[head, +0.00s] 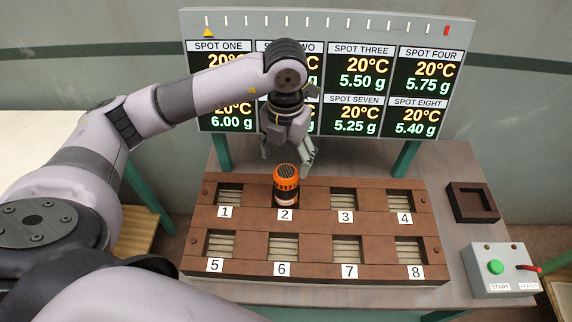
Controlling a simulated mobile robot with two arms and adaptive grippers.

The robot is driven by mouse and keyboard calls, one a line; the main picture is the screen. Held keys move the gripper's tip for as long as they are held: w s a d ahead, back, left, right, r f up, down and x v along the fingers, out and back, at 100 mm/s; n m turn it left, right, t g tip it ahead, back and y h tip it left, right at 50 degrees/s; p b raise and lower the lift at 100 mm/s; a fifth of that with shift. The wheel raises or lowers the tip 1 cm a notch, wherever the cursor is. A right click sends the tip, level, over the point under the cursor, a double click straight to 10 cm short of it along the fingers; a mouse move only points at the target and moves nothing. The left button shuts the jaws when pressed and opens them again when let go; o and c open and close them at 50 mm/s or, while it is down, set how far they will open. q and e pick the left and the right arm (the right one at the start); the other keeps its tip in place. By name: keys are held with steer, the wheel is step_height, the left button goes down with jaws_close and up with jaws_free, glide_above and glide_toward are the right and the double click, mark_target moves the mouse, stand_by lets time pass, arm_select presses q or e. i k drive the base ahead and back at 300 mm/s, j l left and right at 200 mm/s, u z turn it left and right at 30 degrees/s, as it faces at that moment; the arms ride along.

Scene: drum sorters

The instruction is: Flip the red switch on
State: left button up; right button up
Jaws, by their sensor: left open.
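A red switch (529,268) is a small red lever on the right of a light grey control box (505,285) at the right end of the table. A label under it appears to read "HEATER". A green button (495,267) marked "START" sits to its left. My left gripper (289,162) is open and points down, just behind and above an orange and black drum (286,178) standing in slot 2. The gripper is far to the left of the switch. My right gripper does not show.
A brown wooden rack (313,226) with numbered slots fills the middle of the table. A dark empty square tray (472,203) lies right of it, behind the control box. A display board (447,80) with temperatures and weights stands at the back, partly hidden by my left arm.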

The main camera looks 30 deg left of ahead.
mark_target(524, 267)
steer(key=k, duration=1.5)
